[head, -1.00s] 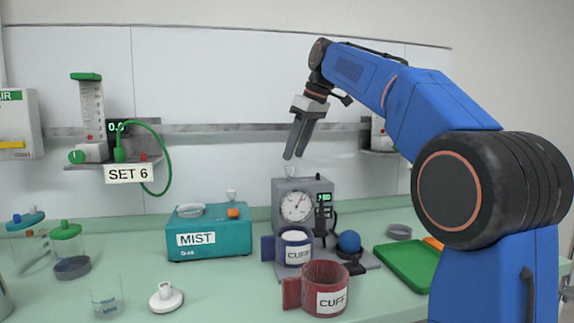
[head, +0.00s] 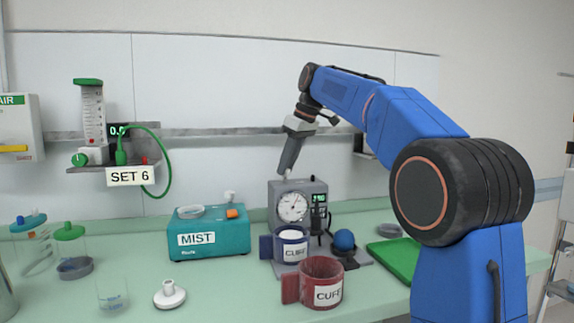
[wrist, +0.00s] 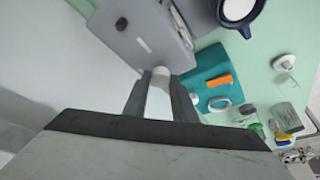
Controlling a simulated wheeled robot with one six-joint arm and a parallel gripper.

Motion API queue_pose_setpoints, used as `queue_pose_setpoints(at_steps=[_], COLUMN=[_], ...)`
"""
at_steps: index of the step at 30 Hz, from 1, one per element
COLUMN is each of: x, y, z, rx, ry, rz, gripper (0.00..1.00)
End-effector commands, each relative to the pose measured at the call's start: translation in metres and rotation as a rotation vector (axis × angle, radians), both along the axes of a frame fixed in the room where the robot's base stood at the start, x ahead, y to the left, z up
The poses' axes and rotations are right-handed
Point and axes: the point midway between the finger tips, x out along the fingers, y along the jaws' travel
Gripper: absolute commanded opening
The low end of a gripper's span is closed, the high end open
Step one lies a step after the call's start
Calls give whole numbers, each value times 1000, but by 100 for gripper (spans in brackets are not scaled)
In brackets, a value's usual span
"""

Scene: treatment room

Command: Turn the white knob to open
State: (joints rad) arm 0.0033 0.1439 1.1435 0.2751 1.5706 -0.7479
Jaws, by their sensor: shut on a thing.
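The grey gauge box (head: 276,205) with a round white dial (head: 293,207) stands on the counter, its small white knob (head: 288,178) on top. My gripper (head: 285,174) reaches down from above with its fingertips at the knob. In the wrist view, the white knob (wrist: 160,72) sits between my two fingertips (wrist: 160,82), at the edge of the grey box (wrist: 140,25). My gripper is shut on the knob. The fingers partly hide it in the head view, and its turn angle cannot be told.
A blue cuff cup (head: 291,246) and a red cuff cup (head: 321,283) stand in front of the box. The teal MIST unit (head: 225,243) is to the left, a green tray (head: 392,262) to the right. A wall rail (head: 220,132) runs behind.

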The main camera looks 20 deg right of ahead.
Motion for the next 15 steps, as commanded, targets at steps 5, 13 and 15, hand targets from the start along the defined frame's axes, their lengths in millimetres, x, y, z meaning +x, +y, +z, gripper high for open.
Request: queue_pose_setpoints(at_steps=[5, 13, 15], x=[0, -1, -2], y=[1, 2, 2], z=[0, 0, 0], rx=[0, -1, -1], ry=[-1, -1, -2], rz=[-20, -150, -205], gripper=[2, 2, 2])
